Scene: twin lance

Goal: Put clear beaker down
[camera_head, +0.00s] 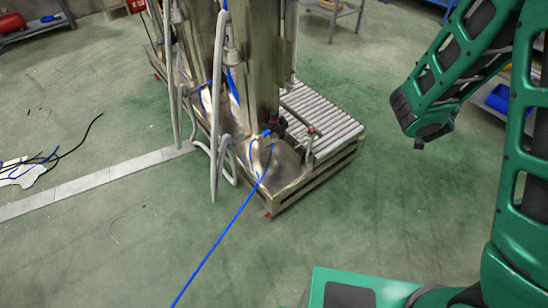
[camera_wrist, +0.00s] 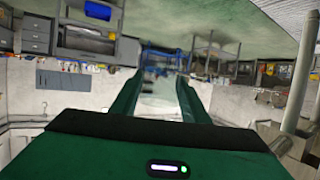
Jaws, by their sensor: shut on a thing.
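In the wrist view, my gripper (camera_wrist: 158,80) has its two dark green fingers either side of a pale, see-through shape, which looks like the clear beaker (camera_wrist: 157,92). The fingers are shut on it. Its outline is faint against the pale background, so its rim, its tilt and any contents cannot be made out. No surface is seen touching it. The head view shows my green arm at the right, but neither the fingers nor the beaker can be made out there.
The head view shows a steel machine with a roller conveyor (camera_head: 322,122) on the green floor (camera_head: 130,240). A blue cable (camera_head: 225,235) runs from it across the floor. Black cables (camera_head: 70,150) lie at the left. The wrist view appears upside down, with grey cabinets (camera_wrist: 35,32) at the left.

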